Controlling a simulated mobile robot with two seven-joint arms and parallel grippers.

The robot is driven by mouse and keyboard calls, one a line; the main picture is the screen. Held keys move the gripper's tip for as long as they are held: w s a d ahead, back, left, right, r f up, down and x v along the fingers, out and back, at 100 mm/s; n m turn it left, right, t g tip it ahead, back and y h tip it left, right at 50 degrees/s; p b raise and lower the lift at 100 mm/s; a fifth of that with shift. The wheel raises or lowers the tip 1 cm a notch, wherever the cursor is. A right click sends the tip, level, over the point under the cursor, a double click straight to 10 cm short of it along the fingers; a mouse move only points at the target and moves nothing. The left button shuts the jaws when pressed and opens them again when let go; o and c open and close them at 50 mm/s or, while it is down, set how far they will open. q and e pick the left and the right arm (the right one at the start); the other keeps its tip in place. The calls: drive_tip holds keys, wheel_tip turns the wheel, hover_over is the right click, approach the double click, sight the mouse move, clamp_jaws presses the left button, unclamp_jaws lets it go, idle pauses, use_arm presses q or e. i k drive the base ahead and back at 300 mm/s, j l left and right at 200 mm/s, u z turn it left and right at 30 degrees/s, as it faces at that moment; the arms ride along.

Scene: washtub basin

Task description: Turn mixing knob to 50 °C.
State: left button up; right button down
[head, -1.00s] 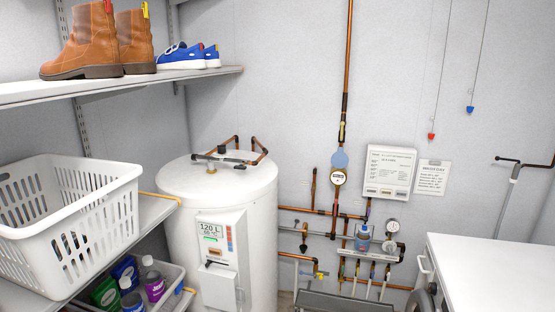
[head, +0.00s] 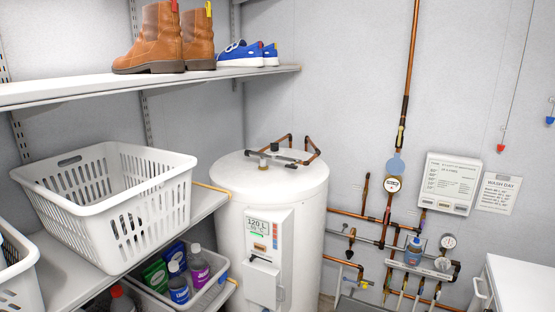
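I cannot tell for certain which part is the mixing knob, and no 50 °C mark is readable. Copper pipework (head: 358,214) runs along the back wall right of the white water heater (head: 268,197). On it are a small dark valve handle (head: 350,233), a round dial (head: 393,184), a round gauge (head: 448,241) and a round pale fitting (head: 442,264) below the gauge. The heater's front panel (head: 258,227) has a display reading about "120 L"; its smaller line is too small to read. Neither of my grippers shows in the head view.
Shelves on the left hold brown boots (head: 164,40), blue shoes (head: 248,54), a white laundry basket (head: 107,200) and a bin of bottles (head: 214,290). A white-topped unit (head: 520,283) stands at the lower right.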

sight(274, 147)
drive_tip(key=u, duration=0.5)
drive_tip(key=i+l+u, duration=0.15)
drive_tip(key=u, duration=0.2)
drive_tip(key=i+l+u, duration=0.15)
drive_tip(key=l+u, duration=0.2)
drive_tip(key=i+l+u, duration=0.1)
drive_tip(key=u, duration=0.25)
drive_tip(key=i+l+u, duration=0.15)
drive_tip(key=l, duration=0.4)
drive_tip(key=l+u, duration=0.15)
drive_tip(key=l, duration=0.45)
